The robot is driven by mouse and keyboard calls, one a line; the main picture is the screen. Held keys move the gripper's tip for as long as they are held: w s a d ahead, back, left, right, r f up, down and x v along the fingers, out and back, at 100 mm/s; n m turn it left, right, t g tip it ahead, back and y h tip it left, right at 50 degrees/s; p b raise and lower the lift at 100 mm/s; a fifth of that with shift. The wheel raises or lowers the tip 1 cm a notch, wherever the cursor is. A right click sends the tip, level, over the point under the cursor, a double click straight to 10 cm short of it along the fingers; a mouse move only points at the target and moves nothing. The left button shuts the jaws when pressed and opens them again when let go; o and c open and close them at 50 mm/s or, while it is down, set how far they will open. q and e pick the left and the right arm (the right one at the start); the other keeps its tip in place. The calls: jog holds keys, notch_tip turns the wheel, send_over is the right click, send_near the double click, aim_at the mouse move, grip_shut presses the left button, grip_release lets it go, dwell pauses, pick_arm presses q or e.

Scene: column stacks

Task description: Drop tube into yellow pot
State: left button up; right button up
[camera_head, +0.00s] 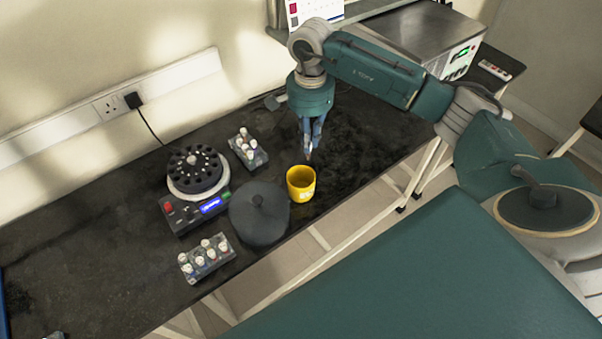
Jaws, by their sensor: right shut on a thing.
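The yellow pot (301,184) is a small open cup that stands upright near the front edge of the black bench. My right gripper (309,146) points down above the bench, behind and slightly right of the pot in the picture. Its fingers are shut on a small tube (308,155), of which only a little shows at the fingertips. The tube appears apart from the pot and not over its opening. My left gripper is not in view.
A centrifuge (197,172) with a blue display stands left of the pot, its dark round lid (259,213) lying beside the pot. Racks of capped tubes stand behind (248,149) and in front (207,257). The bench (90,260) is clear at left.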

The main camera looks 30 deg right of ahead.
aim_at(308, 159)
notch_tip(308, 159, down, 4)
jog(key=shift+a+f+b, duration=0.1)
jog(key=shift+b, duration=0.75)
jog(key=shift+f, duration=0.6)
jog(key=o, duration=0.8)
jog(key=shift+c, duration=0.2)
jog(key=shift+r, duration=0.2)
notch_tip(308, 159, up, 12)
jog(key=shift+f, duration=0.2)
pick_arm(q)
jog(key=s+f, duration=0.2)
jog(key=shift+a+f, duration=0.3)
